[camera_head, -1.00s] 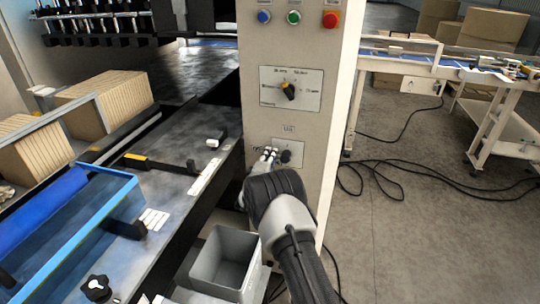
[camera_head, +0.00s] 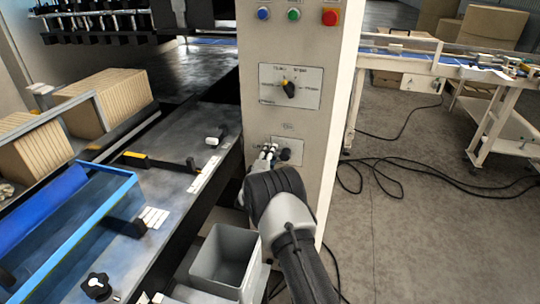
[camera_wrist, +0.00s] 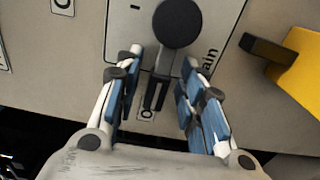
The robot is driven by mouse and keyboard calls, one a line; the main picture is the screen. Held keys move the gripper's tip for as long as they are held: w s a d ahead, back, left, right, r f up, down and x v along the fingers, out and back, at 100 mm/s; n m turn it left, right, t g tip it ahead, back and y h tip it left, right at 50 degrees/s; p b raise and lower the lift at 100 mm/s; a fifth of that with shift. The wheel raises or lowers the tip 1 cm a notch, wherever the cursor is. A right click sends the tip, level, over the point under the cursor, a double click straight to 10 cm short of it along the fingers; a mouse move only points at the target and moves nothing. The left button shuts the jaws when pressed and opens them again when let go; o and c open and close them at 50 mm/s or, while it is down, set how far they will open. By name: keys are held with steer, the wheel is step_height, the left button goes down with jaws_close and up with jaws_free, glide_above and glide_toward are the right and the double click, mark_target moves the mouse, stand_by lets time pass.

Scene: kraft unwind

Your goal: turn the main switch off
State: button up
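The main switch shows as a round black knob (camera_wrist: 177,22) on a light plate lettered "...ain" in the wrist view. A narrow dark two-pronged part (camera_wrist: 155,92) lies just below the knob, between my fingers; I cannot tell whether it belongs to the switch. An "O" mark is partly covered below it. My gripper (camera_wrist: 152,82) is open, with one blue-padded finger on each side of that part and visible gaps. In the head view my gripper (camera_head: 268,152) is at the lower plate of the cabinet, beside the dark knob (camera_head: 286,155).
The cabinet (camera_head: 310,190) carries a larger selector (camera_head: 289,88) above, then blue, green and red buttons. A grey open bin (camera_head: 222,262) stands below my arm. A machine bed with a blue frame lies left. Cables cross the floor right. A yellow part (camera_wrist: 300,70) is at right in the wrist view.

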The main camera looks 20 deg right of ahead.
steer(key=v, duration=1.2)
stand_by(0.3)
steer(key=a+r+m+y, duration=0.2)
steer(key=a+r+y, duration=0.2)
steer(key=r, duration=0.6)
steer(key=s+a+r+m+g+y, duration=0.3)
steer(key=s+a+r+y, duration=0.3)
steer(key=s+r, duration=0.35)
steer(key=s+d+f+m+g, duration=0.2)
steer(key=s+m+g, duration=0.4)
steer(key=s, duration=3.1)
steer(key=shift+s+g, duration=0.35)
steer(key=shift+g, duration=0.35)
